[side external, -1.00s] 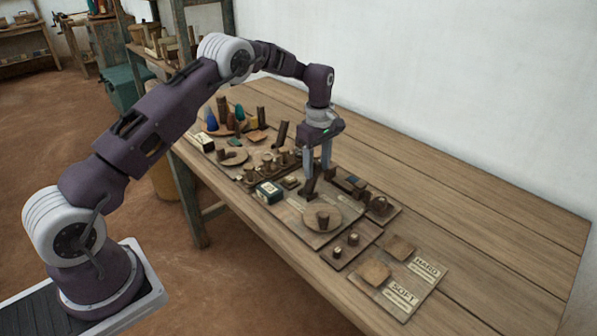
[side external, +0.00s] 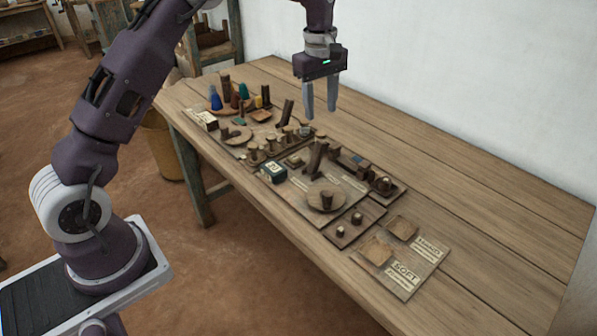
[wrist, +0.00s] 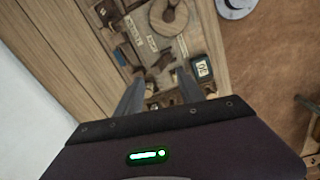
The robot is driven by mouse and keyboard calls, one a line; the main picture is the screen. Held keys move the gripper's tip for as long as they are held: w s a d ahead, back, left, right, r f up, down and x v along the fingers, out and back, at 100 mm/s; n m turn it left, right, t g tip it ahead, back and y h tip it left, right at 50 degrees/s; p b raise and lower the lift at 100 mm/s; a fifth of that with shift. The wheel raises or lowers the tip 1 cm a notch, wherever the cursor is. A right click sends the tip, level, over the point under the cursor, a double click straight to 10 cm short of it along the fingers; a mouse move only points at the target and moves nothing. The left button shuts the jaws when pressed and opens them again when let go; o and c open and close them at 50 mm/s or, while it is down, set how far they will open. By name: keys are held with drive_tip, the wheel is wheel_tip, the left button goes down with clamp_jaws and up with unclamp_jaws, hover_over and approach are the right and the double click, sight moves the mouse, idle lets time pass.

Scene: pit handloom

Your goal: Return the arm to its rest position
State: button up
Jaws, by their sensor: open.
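My gripper (side external: 320,100) hangs above the back part of the wooden table (side external: 480,240), pointing down. Its two fingers are apart with nothing between them. In the wrist view, my gripper (wrist: 165,95) is also open and empty, with the boards of small items below and beyond the fingertips. The fingers are well clear of the items and the tabletop.
Boards with small wooden pieces fill the table's left and middle. A dark green box (side external: 273,172), a round wooden disc (side external: 328,197) and a card marked SOFT (side external: 405,272) lie there. Coloured cones (side external: 215,98) stand at the far left. The table's right side is clear.

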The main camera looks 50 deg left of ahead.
drive_tip(key=s+d+r+m+t, duration=0.1)
drive_tip(key=s+d+r+m, duration=0.25)
drive_tip(key=s+r, duration=0.4)
drive_tip(key=s+d+r+m+t, duration=0.1)
drive_tip(key=s+d+r+m, duration=0.1)
drive_tip(key=s+r+m, duration=0.5)
drive_tip(key=s+d+f+m+t, duration=0.1)
drive_tip(key=s+f+m, duration=0.1)
drive_tip(key=s, duration=0.9)
drive_tip(key=s+d+f+m+t, duration=0.1)
drive_tip(key=s+d+f+m, duration=0.1)
drive_tip(key=s, duration=0.9)
drive_tip(key=shift+d+f+m+t, duration=0.25)
drive_tip(key=shift+m+t, duration=0.15)
drive_tip(key=shift+m, duration=0.25)
